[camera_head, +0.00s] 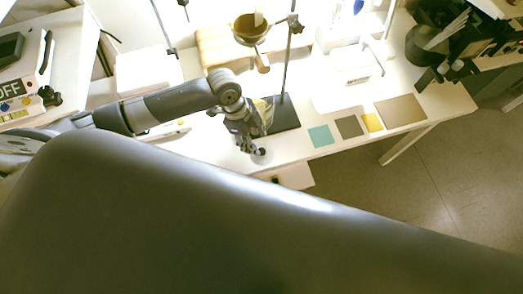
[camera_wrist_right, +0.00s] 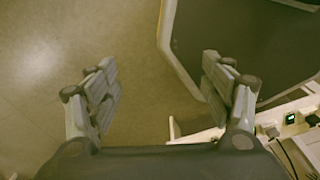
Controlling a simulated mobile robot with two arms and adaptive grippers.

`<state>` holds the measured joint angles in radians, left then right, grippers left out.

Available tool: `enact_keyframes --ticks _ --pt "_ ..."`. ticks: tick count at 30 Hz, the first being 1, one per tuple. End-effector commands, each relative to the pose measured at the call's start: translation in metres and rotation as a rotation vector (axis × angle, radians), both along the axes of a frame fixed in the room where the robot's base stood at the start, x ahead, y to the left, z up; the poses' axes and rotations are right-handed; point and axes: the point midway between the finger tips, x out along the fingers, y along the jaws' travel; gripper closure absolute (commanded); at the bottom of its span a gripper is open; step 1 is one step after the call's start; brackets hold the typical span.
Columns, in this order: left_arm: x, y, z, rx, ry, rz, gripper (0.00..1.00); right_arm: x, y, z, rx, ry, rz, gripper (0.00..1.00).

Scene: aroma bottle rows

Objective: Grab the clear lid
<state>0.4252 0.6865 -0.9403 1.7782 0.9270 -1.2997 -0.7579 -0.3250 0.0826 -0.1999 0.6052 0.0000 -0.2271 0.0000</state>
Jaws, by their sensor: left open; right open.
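My left gripper (camera_head: 254,148) hangs at the front edge of the white table (camera_head: 290,150) in the head view, with its fingers pointing down. It is open, and I see nothing clearly held in it. I cannot make out a clear lid for certain; a small pale item (camera_head: 263,108) shows partly behind the gripper, too small to name. My right gripper (camera_wrist_right: 160,78) shows in the right wrist view, open and empty, its two fingers wide apart above the bare floor. The right gripper is not seen in the head view.
A dark stand base (camera_head: 284,115) with a thin rod is just right of the left gripper. A brown bowl (camera_head: 250,30) is held higher up. Teal (camera_head: 321,136), grey, yellow and tan squares lie along the table edge. My large grey arm link covers the lower head view.

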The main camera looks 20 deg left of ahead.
Motion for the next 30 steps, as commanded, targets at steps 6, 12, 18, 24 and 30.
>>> enact_keyframes --ticks 6,12,18,24,30 --pt "0.0 -0.007 -0.017 -0.002 0.0 -0.001 0.55 0.028 0.003 0.004 0.005 -0.042 0.001 0.26" --pt "-0.001 -0.014 -0.039 -0.002 0.002 -0.001 0.55 0.05 0.005 0.011 0.01 -0.077 0.002 0.26" --pt "0.0 -0.019 -0.061 -0.001 0.0 -0.001 0.55 0.039 0.007 0.012 0.01 -0.057 0.001 0.26" --pt "0.0 -0.02 -0.065 -0.001 -0.002 -0.001 0.55 0.022 0.006 0.011 0.009 -0.033 0.0 0.26" --pt "0.0 -0.019 -0.064 -0.001 -0.001 -0.001 0.82 0.022 0.006 0.01 0.008 -0.033 -0.001 0.26"
